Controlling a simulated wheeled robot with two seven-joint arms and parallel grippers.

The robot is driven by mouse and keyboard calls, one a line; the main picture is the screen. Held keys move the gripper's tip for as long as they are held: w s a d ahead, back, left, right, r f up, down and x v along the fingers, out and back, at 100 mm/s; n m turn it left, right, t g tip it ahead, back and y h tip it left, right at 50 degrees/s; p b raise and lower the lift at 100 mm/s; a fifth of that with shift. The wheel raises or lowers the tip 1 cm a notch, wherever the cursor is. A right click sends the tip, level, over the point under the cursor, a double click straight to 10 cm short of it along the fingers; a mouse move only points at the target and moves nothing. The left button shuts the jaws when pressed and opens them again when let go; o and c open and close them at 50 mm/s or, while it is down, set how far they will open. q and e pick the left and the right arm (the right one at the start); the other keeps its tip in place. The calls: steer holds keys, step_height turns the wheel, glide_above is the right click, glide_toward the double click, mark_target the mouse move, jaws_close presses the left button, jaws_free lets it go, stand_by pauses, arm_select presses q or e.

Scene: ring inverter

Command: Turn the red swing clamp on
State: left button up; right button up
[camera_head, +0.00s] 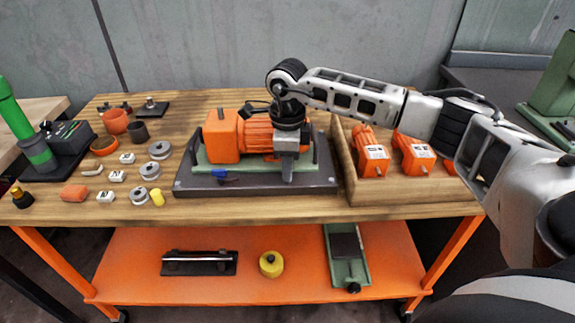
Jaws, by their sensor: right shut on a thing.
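The orange motor (224,136) lies on a green plate on the dark fixture base (255,187) in the middle of the bench. A blue clamp handle (222,176) shows at the base's front left. My right gripper (288,176) points down in front of the motor's right part, low over the base's front right. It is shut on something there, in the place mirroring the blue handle. The fingers hide what they hold; no red part of the swing clamp can be made out. My left gripper is not in view.
A wooden tray (344,165) with orange motors (372,152) stands right of the fixture, under my right arm. Grey rings (160,150), cups (115,121) and small parts crowd the bench's left. The front bench strip (260,209) is clear.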

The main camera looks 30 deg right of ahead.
steer(key=shift+r+n, duration=0.1)
steer(key=shift+n, duration=0.4)
steer(key=o, duration=1)
step_height(320, 180, up, 16)
steer(key=shift+f+b, duration=0.1)
steer(key=shift+b, duration=0.25)
